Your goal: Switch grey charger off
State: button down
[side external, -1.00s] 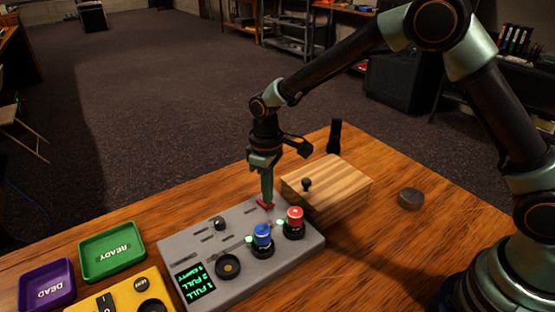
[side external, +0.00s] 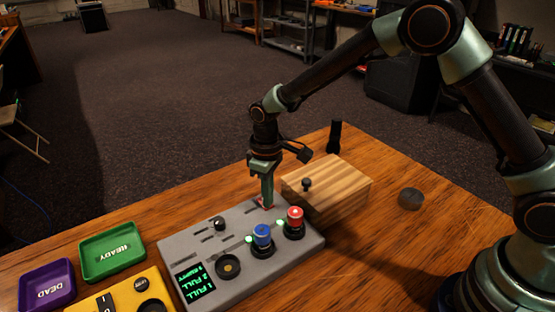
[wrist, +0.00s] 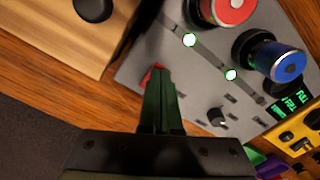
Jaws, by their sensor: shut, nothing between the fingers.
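The grey charger (side external: 215,245) lies on the wooden desk. Its red switch (side external: 262,201) is at the far right corner, mostly hidden by my fingers; a red bit of it shows beside the fingertips in the wrist view (wrist: 149,76). My gripper (side external: 267,206) is shut and empty, pointing down with its tips at the switch, seemingly touching it. A blue cell (side external: 262,235) and a red cell (side external: 295,217) stand in two round sockets; a third socket (side external: 228,267) is empty. The green display (side external: 194,284) and the green lights by the two cells are lit.
A wooden box (side external: 330,187) with a black knob stands close right of the charger. Green READY tray (side external: 84,270), purple DEAD tray (side external: 70,294) and a yellow device (side external: 128,290) are left.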

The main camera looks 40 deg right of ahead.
jog(key=shift+r, duration=3.5)
jog(key=s+d+r+m+t, duration=0.25)
jog(key=s+d+r, duration=0.25)
jog(key=d+r, duration=0.45)
jog(key=s+d+r+m+t, duration=0.3)
jog(key=s+d, duration=0.3)
jog(key=s, duration=0.5)
jog(key=shift+s+r, duration=0.15)
jog(key=shift+r, duration=0.5)
